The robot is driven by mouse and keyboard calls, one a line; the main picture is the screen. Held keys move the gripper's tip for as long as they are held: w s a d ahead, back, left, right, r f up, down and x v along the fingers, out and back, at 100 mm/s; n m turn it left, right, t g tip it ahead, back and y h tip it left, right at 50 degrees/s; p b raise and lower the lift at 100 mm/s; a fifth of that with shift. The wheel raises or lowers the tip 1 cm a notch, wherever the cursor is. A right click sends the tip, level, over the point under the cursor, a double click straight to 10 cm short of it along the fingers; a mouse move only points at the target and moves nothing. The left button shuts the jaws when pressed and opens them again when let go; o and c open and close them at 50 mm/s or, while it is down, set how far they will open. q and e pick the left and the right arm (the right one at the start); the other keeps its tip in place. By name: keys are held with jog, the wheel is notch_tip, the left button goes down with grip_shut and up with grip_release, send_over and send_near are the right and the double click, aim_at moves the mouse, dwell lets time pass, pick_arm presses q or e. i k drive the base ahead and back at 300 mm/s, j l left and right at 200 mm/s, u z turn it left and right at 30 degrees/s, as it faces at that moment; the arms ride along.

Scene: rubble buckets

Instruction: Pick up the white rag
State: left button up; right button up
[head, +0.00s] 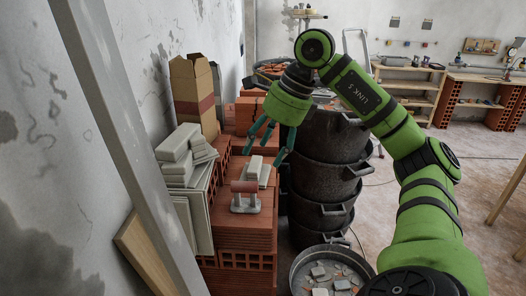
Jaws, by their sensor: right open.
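My right gripper (262,158) hangs over the stacked red bricks with its teal fingers spread apart and pointing down. It is open, with nothing visible between the fingers. A pale, off-white item (256,169) lies on the bricks just below the fingertips, partly hidden by them. I cannot tell whether it is the white rag or a light block. I see no other thing that is clearly a rag. My left gripper is not in view.
A float with a reddish handle (244,188) lies on the front brick stack (245,236). Pale blocks (178,143) and a cardboard box (193,92) stand left. Stacked black buckets (330,140) stand close right; a rubble-filled bucket (298,272) is in front. Open floor lies further right.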

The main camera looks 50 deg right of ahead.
aim_at(255, 170)
jog(key=z, duration=1.4)
